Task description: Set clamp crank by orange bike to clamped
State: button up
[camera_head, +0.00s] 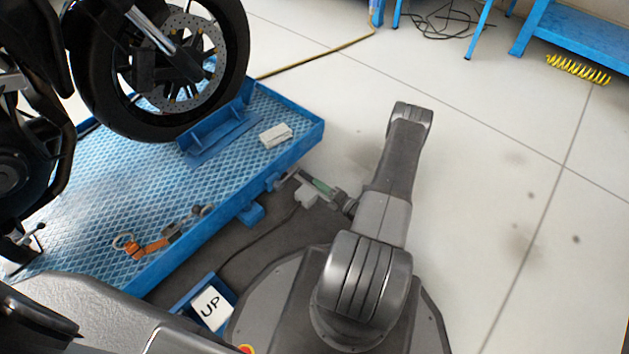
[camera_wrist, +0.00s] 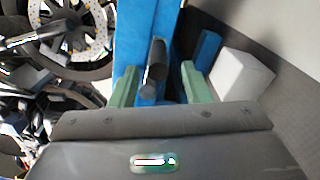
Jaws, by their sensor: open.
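The clamp crank (camera_wrist: 155,68) shows in the wrist view as a dark cylindrical handle against the blue lift edge. In the head view a small grey part of it (camera_head: 284,183) shows at the lift's right side. My gripper (camera_head: 312,182) reaches in from the right beside that edge. In the wrist view its two green fingers (camera_wrist: 158,84) are apart, with the crank handle between them in the picture. I cannot tell whether either finger touches it. The bike (camera_head: 160,75) stands with its wheel by a blue wheel holder (camera_head: 218,132); the visible parts are mostly black.
The blue lift platform (camera_head: 130,180) carries orange straps (camera_head: 150,247) and a pale block (camera_head: 275,135). A white box (camera_wrist: 241,82) sits close right of my fingers in the wrist view. An UP pedal sign (camera_head: 212,307) is near my base. Floor at right is clear.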

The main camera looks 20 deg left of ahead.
jog(key=p+v, duration=0.1)
jog(key=v, duration=0.8)
jog(key=shift+s+d+p, duration=0.2)
jog(key=shift+d+p, duration=0.1)
jog(key=shift+p, duration=0.1)
jog(key=shift+a, duration=0.1)
jog(key=b+x, duration=0.3)
jog(key=x, duration=0.9)
jog(key=shift+w+a, duration=0.25)
jog(key=shift+a, duration=0.05)
jog(key=shift+w+a, duration=0.2)
jog(key=shift+a, duration=0.25)
jog(key=shift+r, duration=0.1)
